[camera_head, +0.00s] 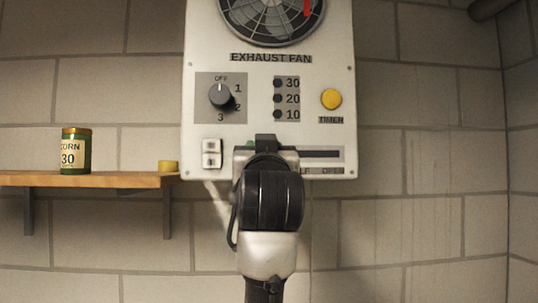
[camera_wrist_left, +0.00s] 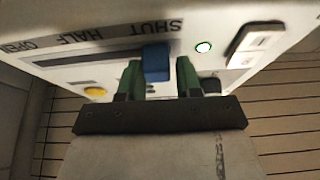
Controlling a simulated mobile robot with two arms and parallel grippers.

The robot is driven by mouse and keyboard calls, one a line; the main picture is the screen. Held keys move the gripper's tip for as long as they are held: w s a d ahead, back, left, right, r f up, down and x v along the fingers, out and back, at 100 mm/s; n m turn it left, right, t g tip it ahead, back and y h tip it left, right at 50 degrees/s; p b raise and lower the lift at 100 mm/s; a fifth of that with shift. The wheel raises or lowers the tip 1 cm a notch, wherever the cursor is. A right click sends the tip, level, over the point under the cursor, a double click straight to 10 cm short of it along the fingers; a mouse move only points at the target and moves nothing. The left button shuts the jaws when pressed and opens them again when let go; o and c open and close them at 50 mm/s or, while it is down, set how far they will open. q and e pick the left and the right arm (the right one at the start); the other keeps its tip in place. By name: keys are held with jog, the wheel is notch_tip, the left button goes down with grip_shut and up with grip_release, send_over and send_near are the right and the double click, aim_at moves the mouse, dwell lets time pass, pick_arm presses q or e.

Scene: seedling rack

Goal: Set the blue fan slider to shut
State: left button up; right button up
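The blue fan slider (camera_wrist_left: 155,62) shows in the left wrist view, where the panel appears upside down. It sits at the SHUT label (camera_wrist_left: 155,29), at that end of its dark slot (camera_wrist_left: 85,58). My left gripper (camera_wrist_left: 158,78) has its two green fingers on either side of the slider, with a small gap visible on the right side. Contact on the left side cannot be told. In the head view my left arm hides the slider and the SHUT label; the OPEN end of the slot (camera_head: 322,154) shows. My right gripper is not in view.
The white exhaust fan panel (camera_head: 309,130) on the brick wall carries a rotary knob (camera_head: 222,96), a yellow timer button (camera_head: 332,99) and a rocker switch (camera_head: 211,153). A wooden shelf (camera_head: 100,180) at left holds a green corn can (camera_head: 75,151) and a small yellow object (camera_head: 168,167).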

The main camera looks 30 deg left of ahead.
pick_arm(q)
jog(key=shift+o, duration=1.4)
jog(key=shift+s+a, duration=0.15)
jog(key=b+v, duration=0.5)
jog(key=v, duration=0.5)
jog(key=shift+s+d+f+b, duration=0.15)
jog(key=shift+s+d+b, duration=0.1)
jog(key=shift+b, duration=0.15)
